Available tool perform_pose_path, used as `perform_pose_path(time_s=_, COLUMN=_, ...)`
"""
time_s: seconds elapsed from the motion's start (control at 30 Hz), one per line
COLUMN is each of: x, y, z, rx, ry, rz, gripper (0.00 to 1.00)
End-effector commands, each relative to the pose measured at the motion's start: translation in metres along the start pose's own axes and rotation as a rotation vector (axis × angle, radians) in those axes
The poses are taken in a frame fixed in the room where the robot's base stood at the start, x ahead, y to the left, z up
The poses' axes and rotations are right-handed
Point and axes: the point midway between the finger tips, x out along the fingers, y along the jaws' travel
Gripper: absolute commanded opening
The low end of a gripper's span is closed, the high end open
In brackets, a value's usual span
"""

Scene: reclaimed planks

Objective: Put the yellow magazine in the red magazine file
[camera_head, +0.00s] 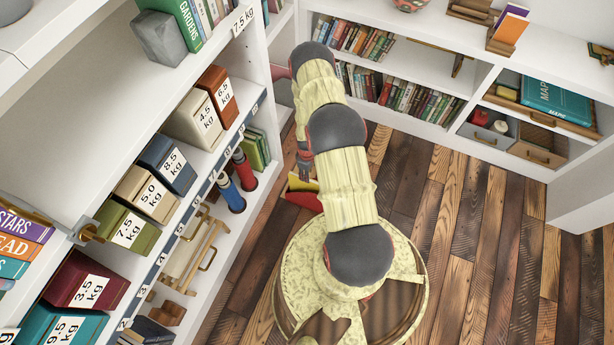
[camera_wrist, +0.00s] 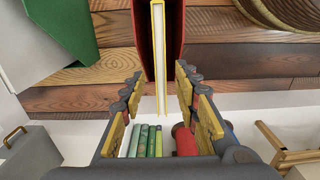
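The yellow magazine (camera_wrist: 159,55) stands on edge between the red walls of the red magazine file (camera_wrist: 145,40), and its near end sticks out past them. In the head view the yellow magazine (camera_head: 302,184) shows as a small patch above the red magazine file (camera_head: 304,200), which is on the floor and partly hidden by my arm. My gripper (camera_wrist: 159,86) is open, with one finger on each side of the magazine's near end and a visible gap on both sides. It also shows in the head view (camera_head: 304,172), above the file.
A white shelf unit (camera_head: 225,155) with weight-marked boxes stands close on the left. Red and blue cylinders (camera_head: 244,171) and green books (camera_head: 256,150) are on its low shelf near my gripper. Plank floor (camera_head: 470,230) is clear to the right.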

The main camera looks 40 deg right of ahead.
Motion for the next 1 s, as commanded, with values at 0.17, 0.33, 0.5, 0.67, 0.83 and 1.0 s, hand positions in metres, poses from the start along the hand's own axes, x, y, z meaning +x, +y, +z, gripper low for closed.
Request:
perform_pose_path(time_s=0.17, x=-0.041, y=0.001, z=0.000, rx=0.001, ry=0.001, rz=0.001, gripper=0.31)
perform_pose_path(time_s=0.33, x=-0.062, y=0.000, z=0.000, rx=0.001, ry=0.000, rz=-0.001, gripper=0.31)
perform_pose_path(time_s=0.5, x=-0.077, y=0.002, z=-0.004, rx=0.002, ry=0.003, rz=0.004, gripper=0.31)
perform_pose_path(time_s=0.67, x=-0.129, y=0.015, z=-0.032, rx=0.017, ry=0.023, rz=0.029, gripper=0.31)
perform_pose_path(time_s=0.83, x=-0.226, y=0.020, z=-0.075, rx=0.055, ry=0.057, rz=0.065, gripper=0.31)
perform_pose_path(time_s=1.0, x=-0.324, y=0.007, z=-0.107, rx=0.095, ry=0.096, rz=0.094, gripper=0.31)
